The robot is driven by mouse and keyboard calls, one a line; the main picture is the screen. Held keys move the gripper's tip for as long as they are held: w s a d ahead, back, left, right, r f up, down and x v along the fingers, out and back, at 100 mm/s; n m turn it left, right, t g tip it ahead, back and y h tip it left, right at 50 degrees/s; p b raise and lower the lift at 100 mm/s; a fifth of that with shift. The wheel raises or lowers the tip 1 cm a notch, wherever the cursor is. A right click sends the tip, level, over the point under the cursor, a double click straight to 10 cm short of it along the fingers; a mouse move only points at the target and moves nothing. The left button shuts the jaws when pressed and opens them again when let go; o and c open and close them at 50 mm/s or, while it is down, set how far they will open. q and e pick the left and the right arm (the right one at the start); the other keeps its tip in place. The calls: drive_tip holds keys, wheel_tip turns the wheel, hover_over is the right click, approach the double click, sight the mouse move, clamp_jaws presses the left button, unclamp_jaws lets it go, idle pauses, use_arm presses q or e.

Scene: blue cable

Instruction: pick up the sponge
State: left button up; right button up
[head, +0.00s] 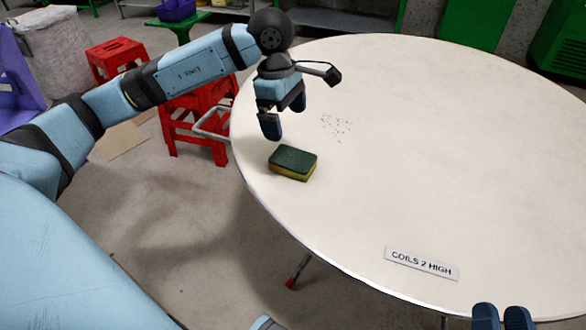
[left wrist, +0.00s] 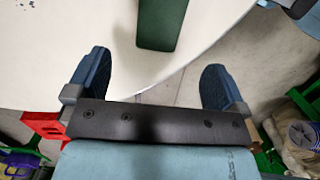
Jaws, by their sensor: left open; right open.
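The sponge (head: 293,163) is a small block with a dark green top and a yellow lower layer. It lies flat near the left edge of the round white table (head: 420,130). In the left wrist view the sponge (left wrist: 161,24) shows its green top at the upper middle, cut off by the frame. My left gripper (head: 284,120) is open and empty above the table edge, just behind the sponge and apart from it. Its two fingers (left wrist: 156,85) are spread wide in the left wrist view. My right gripper (head: 502,317) shows only its fingertips at the bottom right, open and apart from the sponge.
Small dark specks (head: 337,126) lie on the table to the right of my left gripper. A label reading "COILS 2 HIGH" (head: 421,263) is at the table's front edge. Red stools (head: 197,125) stand left of the table. The rest of the tabletop is clear.

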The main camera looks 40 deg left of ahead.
sight(293, 157)
use_arm(q)
drive_tip(key=f, duration=0.2)
drive_tip(key=f+b, duration=0.1)
drive_tip(key=f, duration=0.1)
drive_tip(key=d+f, duration=0.1)
drive_tip(key=f, duration=0.1)
drive_tip(key=shift+f, duration=0.1)
drive_tip(key=f, duration=0.1)
drive_tip(key=f+b, duration=0.1)
drive_tip(key=f, duration=0.1)
drive_tip(key=f+b, duration=0.1)
drive_tip(key=f, duration=0.1)
drive_tip(key=shift+w+d, duration=0.15)
drive_tip(key=shift+d, duration=0.2)
use_arm(e)
drive_tip(key=f, duration=0.1)
drive_tip(key=f+g, duration=0.1)
drive_tip(key=f, duration=0.1)
drive_tip(key=f+g, duration=0.1)
drive_tip(key=f, duration=0.1)
drive_tip(key=shift+w+a+f, duration=0.2)
drive_tip(key=shift+w+a, duration=0.05)
use_arm(q)
drive_tip(key=shift+c, duration=0.2)
drive_tip(key=c, duration=1)
